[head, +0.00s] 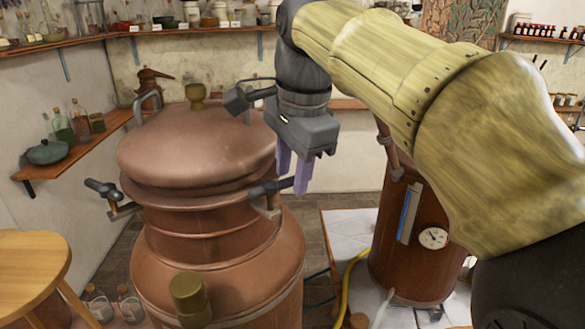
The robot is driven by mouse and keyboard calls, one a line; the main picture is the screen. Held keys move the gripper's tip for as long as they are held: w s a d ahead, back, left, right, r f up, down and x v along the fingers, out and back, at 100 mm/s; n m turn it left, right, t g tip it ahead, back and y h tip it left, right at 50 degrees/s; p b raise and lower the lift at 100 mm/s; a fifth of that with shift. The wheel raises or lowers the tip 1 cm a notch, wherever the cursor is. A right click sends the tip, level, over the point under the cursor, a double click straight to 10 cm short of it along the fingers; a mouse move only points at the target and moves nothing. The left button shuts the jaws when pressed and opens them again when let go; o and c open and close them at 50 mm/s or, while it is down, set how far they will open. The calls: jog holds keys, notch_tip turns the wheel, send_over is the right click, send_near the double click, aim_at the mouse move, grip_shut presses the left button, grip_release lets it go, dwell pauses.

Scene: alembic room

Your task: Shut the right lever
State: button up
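A large copper still (215,225) with a domed lid (195,150) stands left of centre. The right lever (272,187), with a dark grip and a metal bracket below it, sits at the right side of the lid's rim. A similar left lever (103,188) sticks out at the left side. My gripper (292,172) points down beside the lid's right edge, with its purple fingers apart and nothing seen between them. The fingertips are close to the right lever's outer end; whether they touch it cannot be told.
A second copper vessel (405,240) with a dial stands at right on a white-topped platform (345,225), with a yellow hose (349,285) near it. A wooden stool (30,262) is at lower left. Shelves with bottles line the walls. A brass-coloured knob (196,92) tops the lid.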

aim_at(285, 184)
grip_shut()
jog(key=shift+s+m, duration=0.1)
jog(key=shift+m, duration=0.2)
jog(key=s+m+p, duration=0.1)
jog(key=m, duration=0.2)
jog(key=s+m+h+p, duration=0.1)
jog(key=m, duration=0.2)
jog(key=s+m+h+p, duration=0.1)
jog(key=m, duration=0.3)
jog(key=shift+s+a+r, duration=0.1)
jog(key=shift+a+r, duration=0.05)
jog(key=shift+a, duration=0.05)
jog(key=shift+s+a+m+h+p, duration=0.1)
jog(key=shift+s+a+m+p, duration=0.1)
jog(key=shift+m, duration=0.55)
jog(key=shift+s+a+m+h+p, duration=0.15)
jog(key=shift+m+p, duration=0.1)
jog(key=shift+m, duration=0.45)
jog(key=shift+s+a+m+h+p, duration=0.1)
jog(key=shift+s+a+m+p, duration=0.1)
jog(key=shift+m, duration=0.55)
